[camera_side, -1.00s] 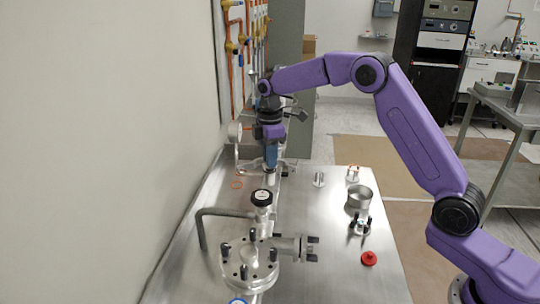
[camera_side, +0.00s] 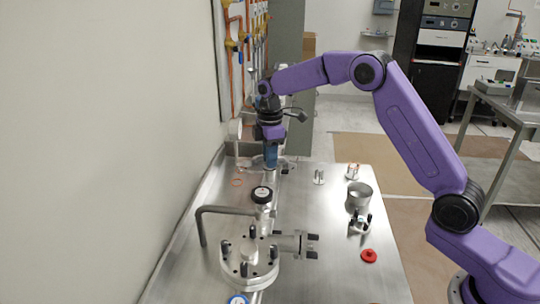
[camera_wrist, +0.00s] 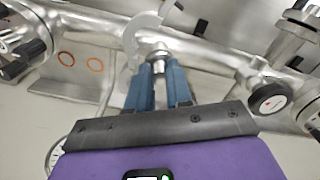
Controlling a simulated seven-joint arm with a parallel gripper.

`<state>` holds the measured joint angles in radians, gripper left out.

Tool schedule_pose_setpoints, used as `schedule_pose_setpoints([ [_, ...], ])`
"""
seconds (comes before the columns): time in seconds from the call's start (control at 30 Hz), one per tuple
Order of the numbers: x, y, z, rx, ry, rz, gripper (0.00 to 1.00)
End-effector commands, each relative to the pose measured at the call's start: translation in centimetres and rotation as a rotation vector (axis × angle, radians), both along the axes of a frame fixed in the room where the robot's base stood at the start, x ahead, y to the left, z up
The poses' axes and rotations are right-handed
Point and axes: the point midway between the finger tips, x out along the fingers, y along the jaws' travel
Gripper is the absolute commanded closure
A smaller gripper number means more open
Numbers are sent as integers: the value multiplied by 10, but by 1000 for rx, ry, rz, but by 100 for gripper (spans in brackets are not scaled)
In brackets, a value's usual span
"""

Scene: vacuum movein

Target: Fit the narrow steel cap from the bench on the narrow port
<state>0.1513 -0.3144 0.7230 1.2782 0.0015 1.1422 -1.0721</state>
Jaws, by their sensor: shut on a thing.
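My gripper (camera_side: 270,166) points down over the pipe line at the far left of the bench. In the wrist view its blue fingers (camera_wrist: 160,75) are shut on the narrow steel cap (camera_wrist: 157,60), a small shiny piece between the tips. The cap is right at the steel pipe (camera_wrist: 205,50), beside a pale curved clamp (camera_wrist: 140,35). The narrow port is hidden behind the cap and fingers, so I cannot tell whether the cap is seated on it. In the side view the fingers hide most of the cap.
A valve with a black knob (camera_side: 262,194) and a bolted flange (camera_side: 249,262) stand nearer the camera. Small steel fittings (camera_side: 319,177), a steel cup (camera_side: 359,195), a black-bolted clamp (camera_side: 361,224) and a red cap (camera_side: 369,256) stand on the right of the bench.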

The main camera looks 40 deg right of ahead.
Motion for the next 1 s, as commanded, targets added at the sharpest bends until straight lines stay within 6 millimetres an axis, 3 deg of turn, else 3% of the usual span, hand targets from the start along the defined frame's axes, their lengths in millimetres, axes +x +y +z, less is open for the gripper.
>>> schedule_pose_setpoints([
  [0.23,0,0,1,1,-1,0,100],
  [0.27,0,0,1,1,-1,0,77],
  [0.3,0,0,1,1,-1,0,64],
  [0.33,0,0,1,1,-1,0,54],
  [0.37,0,0,1,1,-1,0,50],
  [0.73,1,0,5,1,-3,0,50],
  [1.0,2,0,49,2,-7,0,50],
])
